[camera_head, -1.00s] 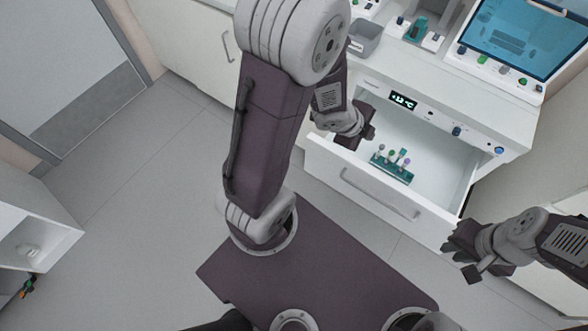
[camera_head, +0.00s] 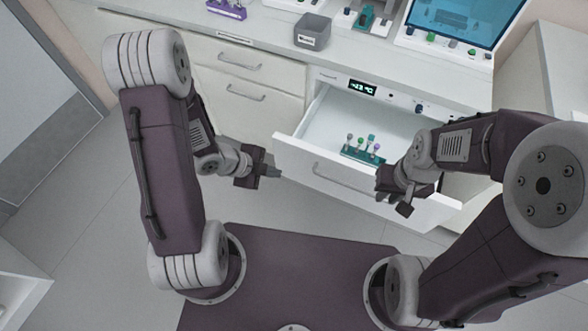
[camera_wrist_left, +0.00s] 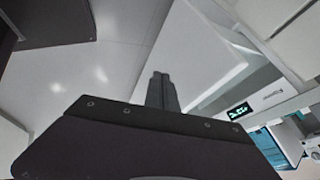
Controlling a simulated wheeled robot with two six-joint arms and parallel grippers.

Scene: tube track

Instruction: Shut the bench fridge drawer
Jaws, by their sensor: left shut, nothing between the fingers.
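The bench fridge drawer (camera_head: 290,155) is pulled out from under the bench, white, with a bar handle (camera_head: 340,180) on its front. A teal rack of capped tubes (camera_head: 362,153) stands inside it. My left gripper (camera_head: 276,171) is shut and empty, just left of the drawer's front left corner in the head view; its closed fingers also show in the left wrist view (camera_wrist_left: 162,92). My right gripper (camera_head: 388,196) is at the right part of the drawer front, overlapping it in the picture. I cannot tell if it touches, or whether its fingers are open.
The fridge panel with a lit display (camera_head: 362,88) is above the drawer. On the bench are a grey bin (camera_head: 312,31), a purple rack (camera_head: 226,8) and a screen (camera_head: 463,18). Closed drawers (camera_head: 240,75) are to the left. The floor at left is clear.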

